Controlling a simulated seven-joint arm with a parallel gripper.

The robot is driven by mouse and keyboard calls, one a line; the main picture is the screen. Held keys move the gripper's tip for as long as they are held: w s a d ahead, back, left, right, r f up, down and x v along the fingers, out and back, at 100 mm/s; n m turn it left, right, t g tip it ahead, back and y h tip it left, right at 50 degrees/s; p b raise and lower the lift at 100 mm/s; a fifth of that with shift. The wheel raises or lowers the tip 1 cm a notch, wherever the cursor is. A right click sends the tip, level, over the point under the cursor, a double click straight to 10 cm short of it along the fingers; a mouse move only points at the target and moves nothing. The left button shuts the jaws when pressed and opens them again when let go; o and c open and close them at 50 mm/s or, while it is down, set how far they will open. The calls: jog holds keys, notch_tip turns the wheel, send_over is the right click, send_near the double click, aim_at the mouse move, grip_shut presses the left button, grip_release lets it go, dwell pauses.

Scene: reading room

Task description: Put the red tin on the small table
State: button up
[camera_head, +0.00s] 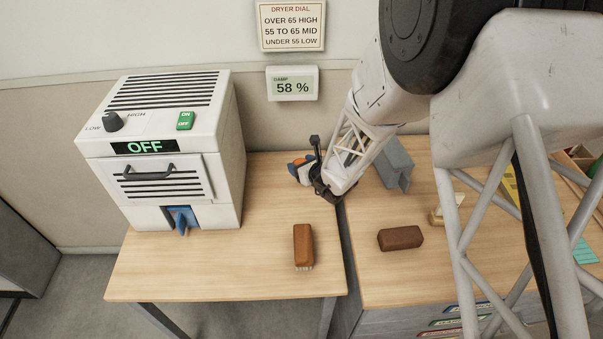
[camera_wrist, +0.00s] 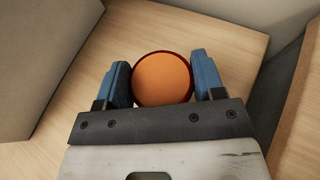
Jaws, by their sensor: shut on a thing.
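My gripper (camera_head: 303,172) is shut on the red tin, with its blue fingers on either side of it in the wrist view (camera_wrist: 163,84). The red tin (camera_wrist: 161,78) shows there as a round orange top with a dark red rim. In the head view only a small orange part of the tin (camera_head: 297,162) shows behind the fingers. The tin is over the back right corner of the left table (camera_head: 215,272), which seems to be the small table. I cannot tell whether the tin touches the tabletop.
A white dryer (camera_head: 170,150) reading OFF stands on the left table. A brown brush (camera_head: 303,246) lies near its front right. On the right desk are a dark brown block (camera_head: 400,238) and a grey object (camera_head: 394,163). The left table's front middle is clear.

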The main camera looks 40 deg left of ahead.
jog(key=shift+f, duration=0.1)
jog(key=shift+f, duration=1.75)
jog(key=shift+f, duration=0.15)
jog(key=o, duration=1)
jog(key=shift+c, duration=0.2)
jog(key=shift+r, duration=0.2)
jog(key=shift+v, duration=6)
